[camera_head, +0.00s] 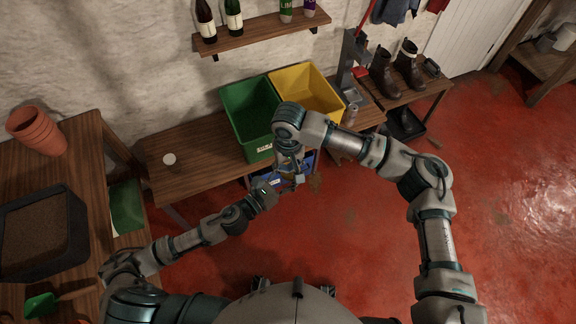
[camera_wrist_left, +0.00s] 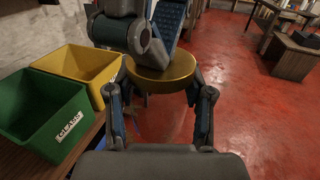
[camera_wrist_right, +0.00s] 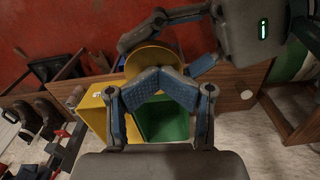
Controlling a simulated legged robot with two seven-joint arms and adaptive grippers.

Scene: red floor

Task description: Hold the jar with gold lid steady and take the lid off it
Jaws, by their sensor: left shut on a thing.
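The gold lid (camera_wrist_left: 163,76) shows as a round disc in the left wrist view, on top of the jar, whose body is mostly hidden. My left gripper (camera_wrist_left: 160,90) is shut on the jar, one finger on each side just below the lid. In the right wrist view, the lid (camera_wrist_right: 150,57) lies just beyond the fingertips of my right gripper (camera_wrist_right: 160,75). Those fingertips come together at the lid's near edge and look shut, with nothing visible between them. In the head view, my right gripper (camera_head: 290,162) is above my left gripper (camera_head: 282,184); both are small there.
A green bin (camera_head: 248,110) and a yellow bin (camera_head: 308,88) stand on the wooden bench (camera_head: 190,145) behind the grippers. A white disc (camera_head: 169,159) lies on that bench. A table at left holds pots (camera_head: 36,130) and a soil tray (camera_head: 40,235). Red floor is open at right.

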